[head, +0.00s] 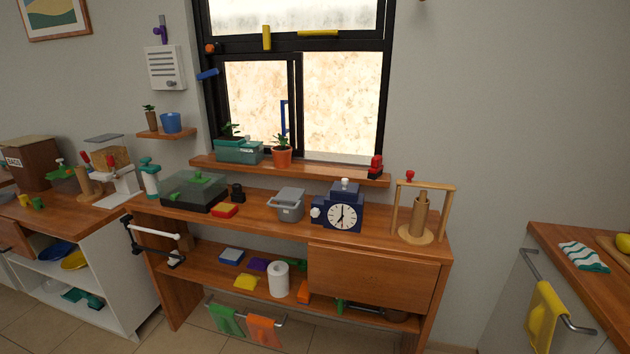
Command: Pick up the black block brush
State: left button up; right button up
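A small black object (237,192) stands on the middle wooden counter, just right of the dark box with the clear lid. It has a blocky base and a narrower top and may be the black block brush, but it is too small to be certain. A red and black object (375,167) sits at the right end of the window shelf. Neither of my grippers is in the head view.
A shelf below holds a white roll (278,279). Floor shows between the counters.

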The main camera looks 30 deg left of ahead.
aim_at(236, 196)
jog(key=u, duration=1.6)
jog(key=i+j, duration=0.15)
jog(key=j+z, duration=0.05)
